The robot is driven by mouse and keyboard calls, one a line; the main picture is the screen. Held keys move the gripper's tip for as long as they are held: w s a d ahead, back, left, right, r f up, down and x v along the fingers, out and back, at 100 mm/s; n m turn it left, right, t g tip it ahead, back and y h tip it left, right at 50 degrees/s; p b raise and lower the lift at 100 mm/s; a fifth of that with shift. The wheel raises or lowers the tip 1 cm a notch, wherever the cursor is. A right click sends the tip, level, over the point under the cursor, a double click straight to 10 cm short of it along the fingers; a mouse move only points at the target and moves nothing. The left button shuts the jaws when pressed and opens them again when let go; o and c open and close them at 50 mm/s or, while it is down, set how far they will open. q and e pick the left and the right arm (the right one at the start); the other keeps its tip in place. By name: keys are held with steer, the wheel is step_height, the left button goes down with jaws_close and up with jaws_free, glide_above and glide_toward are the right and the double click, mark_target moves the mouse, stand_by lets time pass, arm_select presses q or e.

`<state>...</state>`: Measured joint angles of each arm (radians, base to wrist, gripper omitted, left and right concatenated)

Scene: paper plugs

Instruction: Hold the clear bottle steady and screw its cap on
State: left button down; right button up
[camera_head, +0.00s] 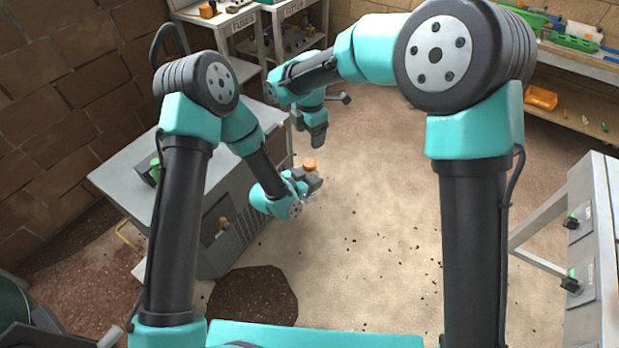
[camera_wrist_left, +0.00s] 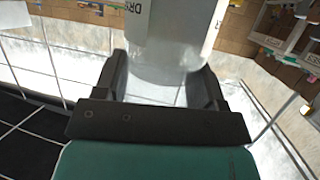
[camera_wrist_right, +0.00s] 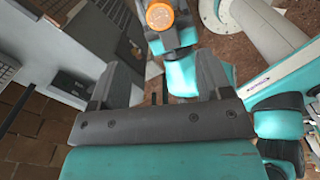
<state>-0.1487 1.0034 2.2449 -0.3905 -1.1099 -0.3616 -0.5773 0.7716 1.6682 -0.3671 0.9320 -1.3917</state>
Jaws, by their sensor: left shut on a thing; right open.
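The clear bottle (camera_wrist_left: 170,40) fills the upper middle of the left wrist view, pale and see-through with a printed label. My left gripper (camera_head: 312,185) is shut on it and holds it in the air, off any surface. The orange cap (camera_head: 309,163) is at the bottle's top end; it also shows from above in the right wrist view (camera_wrist_right: 159,15). I cannot tell how tightly it sits. My right gripper (camera_head: 318,138) is open and empty, above and apart from the cap in the head view. Its two fingers (camera_wrist_right: 160,75) have nothing between them.
A grey cabinet (camera_head: 130,180) stands to the left of the grippers. A shelf with an orange bin (camera_head: 540,97) is at the upper right, and a grey machine (camera_head: 600,220) at the right edge. The floor (camera_head: 370,220) right of the grippers is open.

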steer(key=s+d+f+m+y, duration=0.2)
steer(key=s+d+f+m, duration=0.2)
steer(key=d+f+m, duration=0.45)
steer(key=s+d+f+m+y, duration=0.1)
steer(key=s+d+f+m, duration=0.4)
steer(key=f, duration=0.7)
steer(key=s+d+f+m, duration=0.5)
steer(key=s+d+m, duration=0.1)
steer(key=s+m, duration=0.1)
steer(key=s+d+f+m, duration=0.4)
steer(key=s+d+m, duration=0.2)
steer(key=s+d, duration=0.1)
steer(key=shift+s+d+f+m+t+y, duration=0.3)
steer(key=shift+s+f+m+t+y, duration=0.1)
steer(key=shift+s, duration=0.25)
